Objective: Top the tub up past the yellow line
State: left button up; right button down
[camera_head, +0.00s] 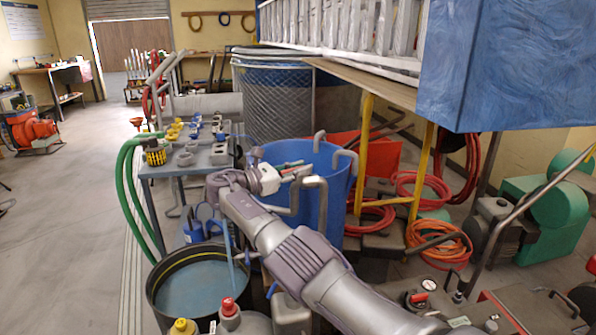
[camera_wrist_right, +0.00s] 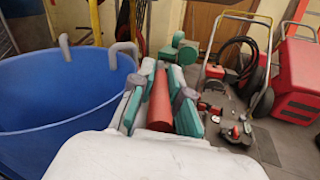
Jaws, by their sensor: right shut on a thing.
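The dark tub (camera_head: 156,297) stands on the floor at the lower left of the head view. It holds bluish water (camera_head: 195,285), and a yellow line (camera_head: 170,264) runs around its inner wall. A thin pale blue strand (camera_head: 228,243) runs down into the tub; I cannot tell whether it is water or a tube. My right gripper (camera_head: 297,171) is beside the blue barrel, above and beyond the tub. In the right wrist view its teal-padded fingers (camera_wrist_right: 160,95) are shut on a red cylinder (camera_wrist_right: 160,108). What the cylinder belongs to is hidden. My left gripper is not in view.
The open blue barrel (camera_head: 335,165) has grey pipes (camera_head: 345,158) hooked over its rim. A bench (camera_head: 160,171) with small fittings stands behind the tub. A green hose (camera_head: 128,195) hangs beside it. Bottles (camera_head: 229,312) crowd the front.

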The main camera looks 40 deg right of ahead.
jog(key=c, duration=1.1)
grip_release()
jog(key=shift+c, duration=0.2)
jog(key=a, duration=0.7)
jog(key=shift+w+a, duration=0.2)
jog(key=shift+a, duration=0.05)
